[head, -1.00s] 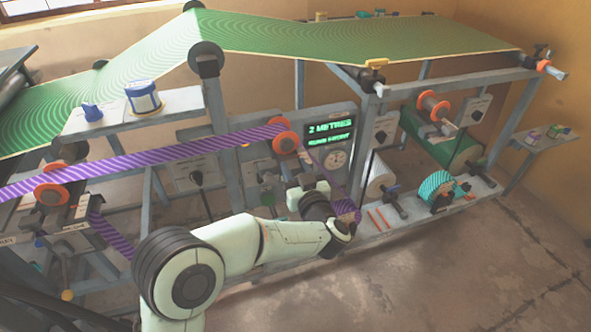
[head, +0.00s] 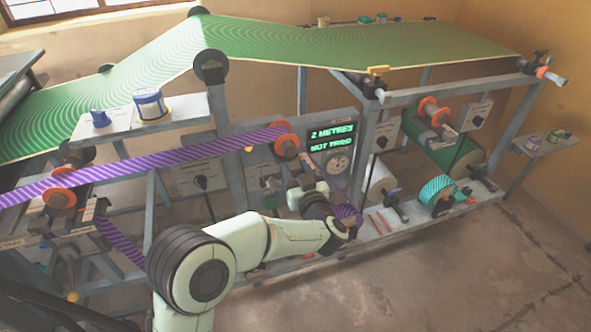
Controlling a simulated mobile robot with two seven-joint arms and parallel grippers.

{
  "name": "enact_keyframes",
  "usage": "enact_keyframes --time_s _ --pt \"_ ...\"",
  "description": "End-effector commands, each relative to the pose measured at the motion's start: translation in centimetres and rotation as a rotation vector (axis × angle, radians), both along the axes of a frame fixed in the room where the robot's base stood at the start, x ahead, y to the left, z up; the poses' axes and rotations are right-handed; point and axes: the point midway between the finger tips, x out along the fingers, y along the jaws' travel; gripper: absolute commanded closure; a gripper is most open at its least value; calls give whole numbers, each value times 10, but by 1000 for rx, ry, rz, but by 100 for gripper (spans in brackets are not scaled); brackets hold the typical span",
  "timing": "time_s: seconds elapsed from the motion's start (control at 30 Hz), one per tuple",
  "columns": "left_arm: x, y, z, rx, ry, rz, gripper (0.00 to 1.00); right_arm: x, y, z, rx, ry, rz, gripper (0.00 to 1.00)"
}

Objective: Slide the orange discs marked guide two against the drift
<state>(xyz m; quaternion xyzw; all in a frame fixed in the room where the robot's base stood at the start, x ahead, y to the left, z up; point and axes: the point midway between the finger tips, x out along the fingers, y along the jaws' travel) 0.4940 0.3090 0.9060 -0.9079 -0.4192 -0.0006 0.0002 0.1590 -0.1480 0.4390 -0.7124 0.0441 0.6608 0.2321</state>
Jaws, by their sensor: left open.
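A pair of orange discs (head: 286,139) on a dark hub stands left of the green-lit display, with the purple striped web running over it. Another orange roller (head: 60,192) carries the web at the far left, and a third orange pair (head: 434,111) sits at the right by the green roll. I cannot read which is marked guide two. My left gripper (head: 305,172) is open, just below and right of the middle discs; its fingers are small and partly lost against the frame, and I cannot tell whether they touch. My right gripper is not in view.
The purple web (head: 150,162) crosses left of my gripper. A grey post (head: 365,130) and white roll (head: 381,183) stand right of it. The floor in front is clear.

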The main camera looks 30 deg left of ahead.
Motion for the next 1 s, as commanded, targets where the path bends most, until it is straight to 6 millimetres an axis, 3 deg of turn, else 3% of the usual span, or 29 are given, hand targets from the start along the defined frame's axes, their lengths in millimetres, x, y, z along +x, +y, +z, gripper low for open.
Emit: enact_keyframes --time_s 0.6,1.0 --pt "-74 -88 1 0 0 -3 55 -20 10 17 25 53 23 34" --pt "-84 -99 0 0 -1 0 55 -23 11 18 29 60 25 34"
